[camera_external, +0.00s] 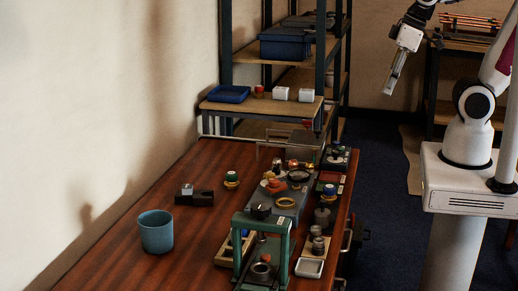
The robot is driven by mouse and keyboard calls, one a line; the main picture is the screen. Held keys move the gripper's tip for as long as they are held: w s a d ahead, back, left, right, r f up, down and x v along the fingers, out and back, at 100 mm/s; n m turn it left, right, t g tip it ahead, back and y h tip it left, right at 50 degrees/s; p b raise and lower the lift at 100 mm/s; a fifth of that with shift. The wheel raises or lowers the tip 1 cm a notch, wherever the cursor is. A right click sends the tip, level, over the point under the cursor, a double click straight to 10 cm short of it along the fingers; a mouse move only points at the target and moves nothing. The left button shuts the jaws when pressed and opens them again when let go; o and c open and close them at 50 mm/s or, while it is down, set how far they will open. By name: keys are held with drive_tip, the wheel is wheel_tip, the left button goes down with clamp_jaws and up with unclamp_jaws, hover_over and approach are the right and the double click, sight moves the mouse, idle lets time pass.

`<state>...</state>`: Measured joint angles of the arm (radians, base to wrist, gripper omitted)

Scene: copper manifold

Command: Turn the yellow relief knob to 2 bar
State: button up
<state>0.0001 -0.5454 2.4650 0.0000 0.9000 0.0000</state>
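Several small yellow parts stand on the brown table. A yellow ring (285,202) lies on the grey plate in the cluster of fittings. I cannot tell which one is the relief knob, and no bar scale is readable. Copper-orange fittings (277,186) sit on the same plate. My gripper (389,90) hangs in the air at the upper right, well away from the table and touching nothing. Its fingers are too small to tell open from shut.
A blue-grey cup (156,232) stands at the table's left. A green frame (237,240) rises at the front, with a white tray (309,268) beside it. A dark block (194,196) lies left of centre. Shelves with a blue bin (285,46) stand behind. The table's (185,160) back left is clear.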

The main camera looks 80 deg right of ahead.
drive_tip(key=w+f+m+g, duration=0.25)
drive_tip(key=w+f, duration=0.55)
drive_tip(key=w, duration=0.5)
drive_tip(key=m+g, duration=0.1)
drive_tip(key=m, duration=0.6)
hover_over(271, 174)
drive_tip(key=f, duration=1.3)
drive_tip(key=shift+s+f, duration=0.2)
drive_tip(key=shift+f, duration=0.15)
drive_tip(key=shift+w+r+m, duration=0.1)
drive_tip(key=shift+w+m, duration=0.15)
drive_tip(key=shift+m, duration=0.6)
drive_tip(key=shift+f, duration=3.9)
